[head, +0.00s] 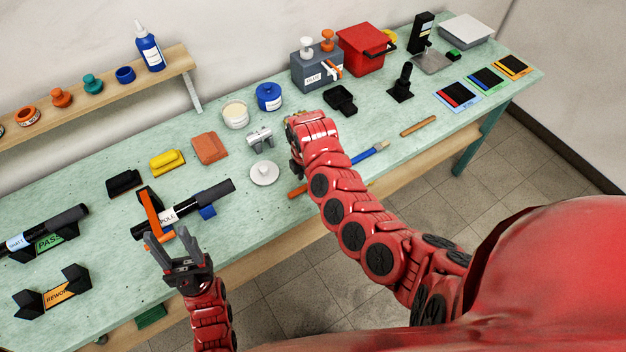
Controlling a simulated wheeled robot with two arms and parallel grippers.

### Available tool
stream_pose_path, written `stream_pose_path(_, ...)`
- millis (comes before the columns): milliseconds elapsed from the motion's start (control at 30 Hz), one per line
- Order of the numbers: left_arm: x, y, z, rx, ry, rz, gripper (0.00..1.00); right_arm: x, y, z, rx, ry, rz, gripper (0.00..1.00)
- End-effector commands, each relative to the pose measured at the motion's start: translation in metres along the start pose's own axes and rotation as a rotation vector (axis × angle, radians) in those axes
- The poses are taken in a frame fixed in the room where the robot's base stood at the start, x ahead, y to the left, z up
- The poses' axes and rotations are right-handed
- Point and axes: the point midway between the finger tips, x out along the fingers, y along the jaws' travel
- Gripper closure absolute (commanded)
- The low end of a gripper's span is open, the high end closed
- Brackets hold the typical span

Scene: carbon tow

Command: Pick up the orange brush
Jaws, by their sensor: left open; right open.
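An orange handle (298,190), which looks like the orange brush, lies on the bench near its front edge. My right arm covers the rest of it, so its bristles are hidden. My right gripper (296,150) is above the bench, just beyond this handle in the picture; its fingers are mostly hidden behind my red hand, and I see nothing held. My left gripper (170,246) is open and empty, its fingers spread over the bench's front part, left of the orange handle and close to a black pole.
A blue-handled brush (370,153) lies right of my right arm, and a brown stick (418,126) beyond it. A white round lid (264,173) sits just left of the orange handle.

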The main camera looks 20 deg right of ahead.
Motion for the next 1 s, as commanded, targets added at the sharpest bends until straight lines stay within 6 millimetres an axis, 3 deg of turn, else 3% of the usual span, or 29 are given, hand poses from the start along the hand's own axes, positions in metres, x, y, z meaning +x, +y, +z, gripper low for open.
stream_pose_path(133,0.0029,-0.0001,-0.0004,0.0,-0.001,0.0,0.5,0.0111,-0.0003,-0.0006,0.0,0.001,0.0,0.4)
stream_pose_path(367,0.0024,-0.0001,-0.0003,0.0,-0.001,0.0,0.5,0.0133,-0.0002,-0.0008,0.001,0.003,0.001,0.4)
stream_pose_path(700,0.0024,-0.0001,-0.0003,0.0,-0.001,0.0,0.5,0.0132,-0.0002,-0.0007,0.001,0.002,0.001,0.98)
stream_pose_path(1000,0.0025,-0.0001,-0.0003,0.0,-0.001,0.0,0.5,0.013,-0.0001,-0.0006,0.001,0.002,0.001,1.0)
